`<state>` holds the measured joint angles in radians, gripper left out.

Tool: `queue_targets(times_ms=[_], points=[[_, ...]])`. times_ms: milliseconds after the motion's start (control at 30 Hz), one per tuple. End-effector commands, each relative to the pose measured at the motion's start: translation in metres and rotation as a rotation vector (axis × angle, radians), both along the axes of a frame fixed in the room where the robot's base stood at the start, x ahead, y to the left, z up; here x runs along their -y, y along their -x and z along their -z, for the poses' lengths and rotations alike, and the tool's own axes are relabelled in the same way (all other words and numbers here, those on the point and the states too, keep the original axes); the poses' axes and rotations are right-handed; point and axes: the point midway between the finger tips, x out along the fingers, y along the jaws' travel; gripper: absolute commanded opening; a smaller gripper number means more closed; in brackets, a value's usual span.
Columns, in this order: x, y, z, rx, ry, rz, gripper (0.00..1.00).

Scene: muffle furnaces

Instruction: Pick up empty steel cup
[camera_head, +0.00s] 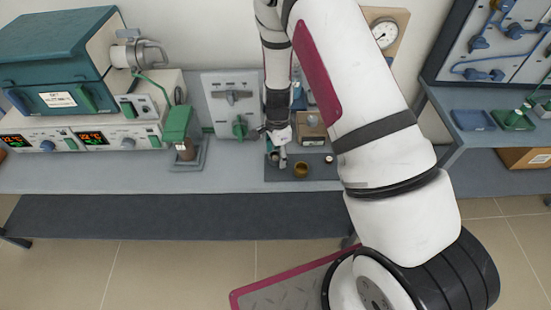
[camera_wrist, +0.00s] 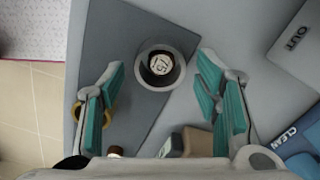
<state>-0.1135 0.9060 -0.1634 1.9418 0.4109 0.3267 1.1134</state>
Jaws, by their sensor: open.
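A round grey steel cup (camera_wrist: 147,75) stands on the dark mat (camera_wrist: 125,35) in the wrist view. Its inside is dark, with a white disc bearing dark marks in the middle. My gripper (camera_wrist: 162,68) is open, with one teal-padded finger on each side of the cup and a visible gap on both sides. The height of the fingertips over the mat is hard to tell. In the head view my gripper (camera_head: 277,154) points down at the left part of the mat (camera_head: 312,177), and it largely hides the cup.
A brass cup (camera_head: 301,170) stands on the mat just right of my gripper, and a small dark cup (camera_head: 328,158) farther right. A wooden block-like box (camera_head: 311,128) stands behind. A green-topped device (camera_head: 178,124) is to the left. The bench front is clear.

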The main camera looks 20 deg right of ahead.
Motion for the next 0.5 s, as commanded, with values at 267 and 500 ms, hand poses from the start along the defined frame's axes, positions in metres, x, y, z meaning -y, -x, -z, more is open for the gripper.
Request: queue_targets(times_ms=[267,500], points=[[-0.0001,-0.0003,0.0022,0.001,0.000,0.000,0.55],[0.0000,-0.0003,0.0020,0.001,0.000,0.000,0.05]])
